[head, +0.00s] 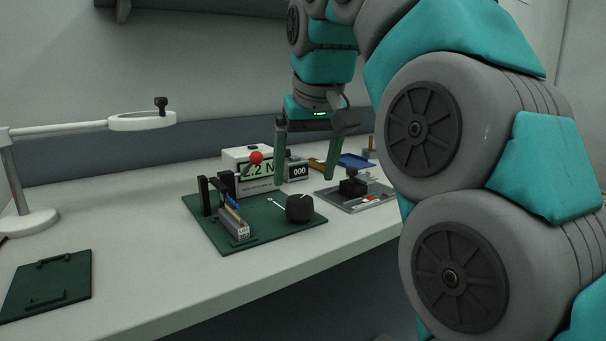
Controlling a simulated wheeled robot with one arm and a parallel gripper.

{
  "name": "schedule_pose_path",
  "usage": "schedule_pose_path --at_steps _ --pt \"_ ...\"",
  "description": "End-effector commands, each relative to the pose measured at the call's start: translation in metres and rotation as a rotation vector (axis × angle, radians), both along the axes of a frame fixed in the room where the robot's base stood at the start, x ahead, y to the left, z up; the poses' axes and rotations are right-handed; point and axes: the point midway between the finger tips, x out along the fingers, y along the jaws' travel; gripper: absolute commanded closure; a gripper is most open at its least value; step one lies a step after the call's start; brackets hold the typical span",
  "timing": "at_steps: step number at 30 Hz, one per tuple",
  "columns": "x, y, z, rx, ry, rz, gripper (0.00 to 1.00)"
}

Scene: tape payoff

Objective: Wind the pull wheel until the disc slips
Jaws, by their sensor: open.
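The black pull wheel (300,208) stands at the right front of a dark green base plate (262,242). A white pointer mark lies on the plate just left of it. A narrow frame with dark uprights (205,196) and a grey and blue slide (236,220) sits on the plate's left part. A white meter (229,158) behind it reads about 2.2 N, partly covered by a red ball (256,157). I cannot make out the disc. My gripper (305,166) is open and empty, fingers pointing down, above and behind the wheel in the picture.
A counter (299,171) showing 000 stands beside the meter. A grey tray (345,203) with a black block (352,186) lies to the right, a blue tray (356,161) behind. A green board (46,285) and a white stand (30,220) are left. The front middle table is clear.

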Motion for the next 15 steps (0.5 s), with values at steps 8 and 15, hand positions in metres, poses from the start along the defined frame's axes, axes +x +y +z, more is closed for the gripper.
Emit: schedule_pose_path --at_steps 8,15 --pt "-0.0040 -0.0025 0.0110 -0.003 -0.001 -0.003 0.08" --pt "-0.0055 -0.0013 0.0130 -0.001 0.002 0.000 0.08"
